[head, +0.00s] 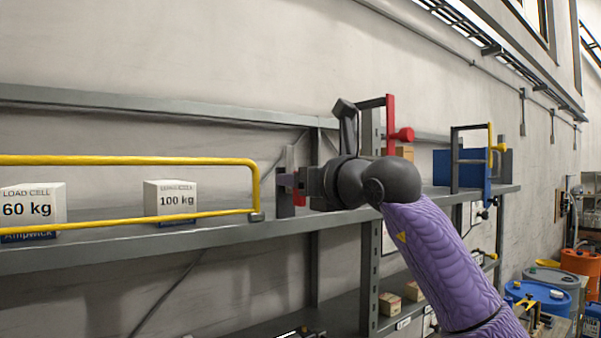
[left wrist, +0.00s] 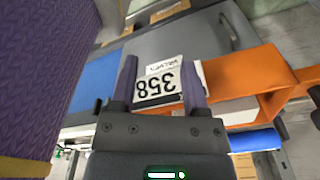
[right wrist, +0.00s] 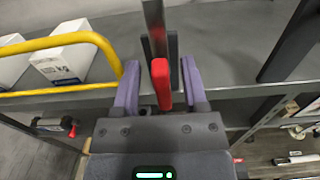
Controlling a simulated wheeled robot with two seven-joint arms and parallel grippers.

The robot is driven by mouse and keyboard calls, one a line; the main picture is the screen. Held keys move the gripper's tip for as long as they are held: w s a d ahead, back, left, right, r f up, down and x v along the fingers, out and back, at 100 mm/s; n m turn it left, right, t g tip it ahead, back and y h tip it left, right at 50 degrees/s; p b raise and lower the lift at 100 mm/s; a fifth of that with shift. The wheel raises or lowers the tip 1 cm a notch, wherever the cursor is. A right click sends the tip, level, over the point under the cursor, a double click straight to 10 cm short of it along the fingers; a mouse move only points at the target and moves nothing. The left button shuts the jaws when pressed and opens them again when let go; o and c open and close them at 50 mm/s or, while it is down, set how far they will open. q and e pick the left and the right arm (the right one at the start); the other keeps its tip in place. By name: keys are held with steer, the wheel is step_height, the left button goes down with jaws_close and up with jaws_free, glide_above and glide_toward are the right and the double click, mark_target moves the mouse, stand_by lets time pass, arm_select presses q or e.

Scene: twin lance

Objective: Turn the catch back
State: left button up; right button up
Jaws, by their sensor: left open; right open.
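The catch is a grey upright bar with a red handle (right wrist: 161,85); I take this to be the part meant. In the right wrist view the handle lies between the two purple fingers of my right gripper (right wrist: 158,88), with visible room on either side. In the head view my right gripper (head: 291,182) is at the shelf post, just right of the yellow gate bar's end (head: 255,185), and mostly hides the red part. My left gripper (left wrist: 162,85) is out of the head view. Its fingers are open, with a white card marked 358 (left wrist: 158,82) showing between them; contact cannot be told.
White boxes (head: 171,203) stand on the grey shelf (head: 130,250) behind the yellow bar. A second red handle with a knob (head: 391,115) stands on a post to the right. A blue box (head: 456,167) is farther right. In the left wrist view an orange piece (left wrist: 240,85) is close by.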

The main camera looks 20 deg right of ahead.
steer(key=shift+w, duration=0.1)
jaws_close()
steer(key=shift+n, duration=0.3)
steer(key=n, duration=0.3)
steer(key=shift+a, duration=0.15)
steer(key=shift+s+a+f+n, duration=0.15)
steer(key=shift+f+n, duration=0.1)
steer(key=shift+n, duration=2.1)
steer(key=shift+a+f+n, duration=0.2)
steer(key=shift+n, duration=2.2)
steer(key=shift+s+a+f+n, duration=0.15)
steer(key=shift+f+n, duration=0.1)
steer(key=shift+n, duration=2.1)
steer(key=shift+w+f, duration=0.1)
jaws_free()
